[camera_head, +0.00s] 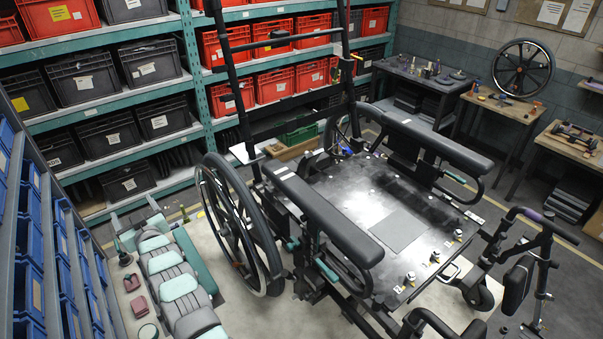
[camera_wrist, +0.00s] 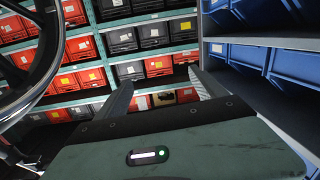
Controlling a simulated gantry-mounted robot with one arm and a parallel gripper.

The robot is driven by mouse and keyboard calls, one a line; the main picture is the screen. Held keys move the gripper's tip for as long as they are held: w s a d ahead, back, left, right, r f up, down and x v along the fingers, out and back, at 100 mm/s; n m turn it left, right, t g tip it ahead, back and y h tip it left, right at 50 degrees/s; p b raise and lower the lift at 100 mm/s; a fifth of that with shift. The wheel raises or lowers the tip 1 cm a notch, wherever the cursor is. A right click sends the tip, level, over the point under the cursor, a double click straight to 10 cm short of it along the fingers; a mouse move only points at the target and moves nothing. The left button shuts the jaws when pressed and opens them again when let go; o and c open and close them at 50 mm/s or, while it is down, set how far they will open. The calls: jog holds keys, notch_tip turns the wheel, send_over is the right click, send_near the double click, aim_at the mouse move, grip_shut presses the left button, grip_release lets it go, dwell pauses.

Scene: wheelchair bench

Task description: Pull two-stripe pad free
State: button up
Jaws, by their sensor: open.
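The long dark armrest pads (camera_head: 330,215) flank the plate. In the wrist view my gripper (camera_wrist: 162,90) is open, with nothing visible between its two grey fingers. In the head view my gripper (camera_head: 134,210) seems to be at the left, pointing at the shelves. It is beyond the large wheel (camera_head: 238,225) and well away from the seat plate.
Shelves with red bins (camera_head: 226,45) and dark grey bins (camera_head: 84,80) stand behind. Blue bins (camera_head: 27,210) line the left side. Small reddish items (camera_head: 138,306) lie on the pale floor surface at lower left. Workbenches (camera_head: 500,105) stand at the right.

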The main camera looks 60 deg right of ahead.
jog(key=d+r+g+y, duration=0.1)
jog(key=d+r+g, duration=0.2)
jog(key=d, duration=0.4)
notch_tip(320, 180, up, 11)
jog(key=m+g+y+p, duration=0.15)
jog(key=g+y, duration=0.35)
jog(key=g, duration=0.8)
send_over(306, 192)
jog(key=w, duration=0.1)
jog(key=shift+w+r, duration=0.1)
jog(key=shift+r, duration=0.05)
jog(key=f+b, duration=0.1)
jog(key=s+f+b, duration=0.1)
jog(key=f+b, duration=0.1)
jog(key=shift+f, duration=0.2)
jog(key=shift+s+f, duration=0.15)
jog(key=shift+f, duration=0.65)
jog(key=shift+f+p, duration=0.4)
jog(key=shift+f, duration=0.85)
